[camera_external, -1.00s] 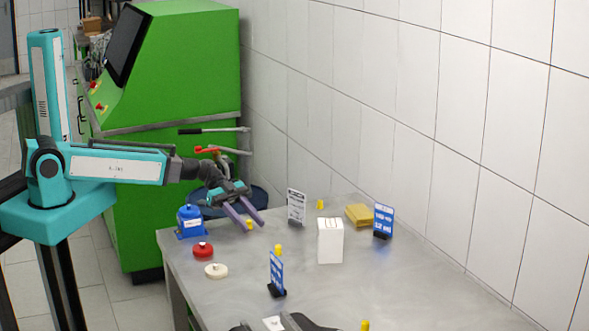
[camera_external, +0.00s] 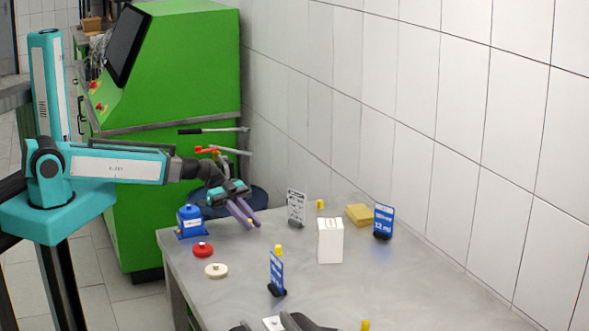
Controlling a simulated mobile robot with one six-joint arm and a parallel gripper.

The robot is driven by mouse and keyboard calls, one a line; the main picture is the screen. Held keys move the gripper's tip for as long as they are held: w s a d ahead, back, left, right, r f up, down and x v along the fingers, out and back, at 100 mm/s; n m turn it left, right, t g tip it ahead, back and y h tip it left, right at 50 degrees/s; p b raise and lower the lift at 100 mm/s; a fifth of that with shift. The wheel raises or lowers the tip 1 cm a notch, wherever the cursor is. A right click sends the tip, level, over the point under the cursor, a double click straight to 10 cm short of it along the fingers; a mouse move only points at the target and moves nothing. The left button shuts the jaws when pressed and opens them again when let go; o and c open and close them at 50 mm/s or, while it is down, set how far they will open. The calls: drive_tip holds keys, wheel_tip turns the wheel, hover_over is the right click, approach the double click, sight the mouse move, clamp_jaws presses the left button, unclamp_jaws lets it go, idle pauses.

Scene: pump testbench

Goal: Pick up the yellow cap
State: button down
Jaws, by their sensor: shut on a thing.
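My gripper (camera_external: 250,225) is over the back left part of the metal table, its two purple fingers close together. It is shut on a small yellow cap (camera_external: 250,221), which shows only as a small bit between the fingertips. Other yellow caps stand on the table: one (camera_external: 320,204) at the back by the grey sign, one (camera_external: 278,250) behind the front blue sign, and one (camera_external: 365,325) at the bottom edge of the view.
A blue pump-like part (camera_external: 190,222), a red disc (camera_external: 203,250) and a cream disc (camera_external: 216,270) lie left of my gripper. A white box (camera_external: 330,241), yellow sponge-like block (camera_external: 359,214), grey sign (camera_external: 296,206) and blue signs (camera_external: 384,221) stand right. The table's right side (camera_external: 430,290) is clear.

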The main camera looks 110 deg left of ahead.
drive_tip(key=shift+r, duration=0.15)
drive_tip(key=shift+r+b, duration=1.75)
drive_tip(key=shift+r, duration=3)
